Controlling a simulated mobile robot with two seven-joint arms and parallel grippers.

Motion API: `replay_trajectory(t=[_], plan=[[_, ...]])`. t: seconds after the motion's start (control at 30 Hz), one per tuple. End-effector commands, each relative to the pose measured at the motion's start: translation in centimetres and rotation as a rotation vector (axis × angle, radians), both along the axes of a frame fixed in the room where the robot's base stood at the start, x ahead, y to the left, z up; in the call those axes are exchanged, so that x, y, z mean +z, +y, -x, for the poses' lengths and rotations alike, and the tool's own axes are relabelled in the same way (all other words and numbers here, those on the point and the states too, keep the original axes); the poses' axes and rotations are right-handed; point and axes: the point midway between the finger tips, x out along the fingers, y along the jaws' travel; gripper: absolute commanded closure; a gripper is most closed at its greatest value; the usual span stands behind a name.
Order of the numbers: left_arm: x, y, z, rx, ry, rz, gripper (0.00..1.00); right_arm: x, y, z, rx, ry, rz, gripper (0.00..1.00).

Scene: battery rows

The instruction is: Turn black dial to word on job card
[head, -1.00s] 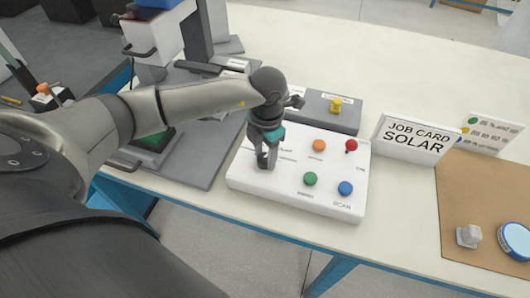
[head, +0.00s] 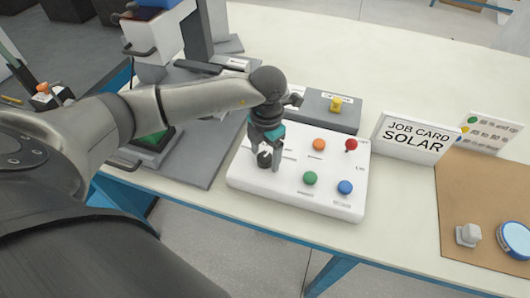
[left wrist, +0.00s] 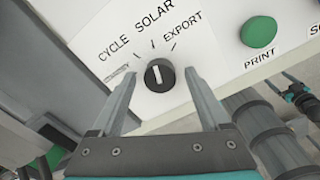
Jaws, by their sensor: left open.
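The black dial (left wrist: 159,75) shows in the left wrist view on a white panel, with a white line on its face. The line runs nearly upright, roughly toward the SOLAR tick. CYCLE, SOLAR and EXPORT are printed around it; another word at the left is too blurred to read. My left gripper (left wrist: 163,100) is open, one finger on each side of the dial and apart from it. In the head view my left gripper (head: 269,163) is over the left part of the panel (head: 240,178). The job card (head: 412,138) reads SOLAR.
Orange (head: 319,145), red (head: 351,145), green (head: 310,178) and blue (head: 345,187) controls stand right of the dial. A grey box with a yellow knob (head: 337,104) is behind the panel. A dark and teal part, probably my right gripper (left wrist: 297,94), shows small.

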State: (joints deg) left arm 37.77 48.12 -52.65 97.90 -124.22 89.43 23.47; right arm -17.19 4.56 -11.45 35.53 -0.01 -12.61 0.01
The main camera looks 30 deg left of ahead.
Motion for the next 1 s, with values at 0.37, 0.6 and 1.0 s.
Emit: replay_trajectory(t=[0.37, 0.6, 1.0], plan=[[2.3, 0.0, -0.1, 0.0, -0.003, 0.001, 0.21, 0.4, 0.0, 0.0, 0.0, 0.0, 0.0, 0.16], [8.1, -0.2, -0.1, -0.001, -0.006, 0.0, 0.21, 1.1, 0.0, 0.0, 0.0, 0.0, 0.0, 0.16], [14.7, -0.5, 0.1, 0.0, -0.002, 0.001, 0.21, 1.7, 0.0, 0.0, 0.0, 0.0, 0.0, 0.16]])
